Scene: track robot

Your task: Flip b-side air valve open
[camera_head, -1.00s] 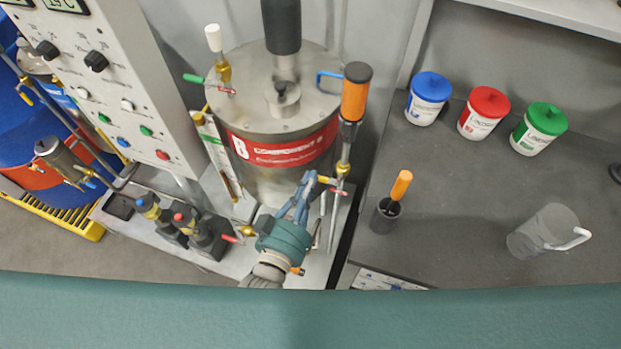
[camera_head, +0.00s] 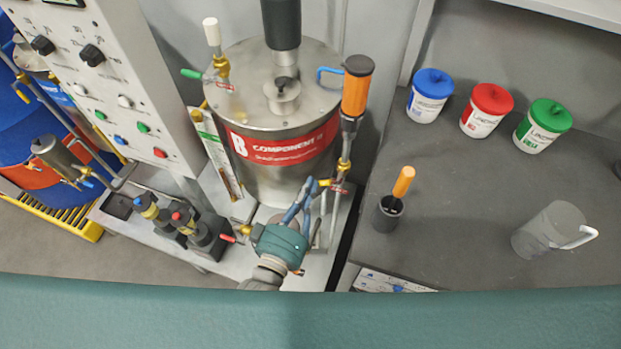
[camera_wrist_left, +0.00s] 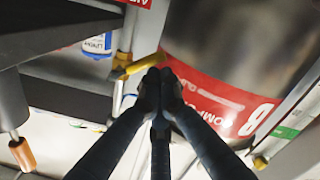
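The steel Component B tank (camera_head: 290,95), with its red label, stands in the middle of the head view. Its fittings include a green-handled valve (camera_head: 191,74) at top left, a blue handle (camera_head: 329,73) at top right and a yellow-handled valve (camera_head: 325,182) at lower right. Which one is the air valve I cannot tell for sure. My left gripper (camera_head: 303,190) is in front of the tank's lower right, just left of the yellow handle. In the left wrist view its fingertips (camera_wrist_left: 160,82) are together beside the yellow handle (camera_wrist_left: 146,65), with nothing visible between them. My right gripper is not in view.
An orange-gripped tool (camera_head: 357,88) stands upright right of the tank. A dark cup (camera_head: 387,217) with an orange-handled tool, a grey jug (camera_head: 550,230) and three lidded tubs (camera_head: 486,110) stand on the grey bench. The control panel (camera_head: 105,85) and pumps (camera_head: 185,228) are at left.

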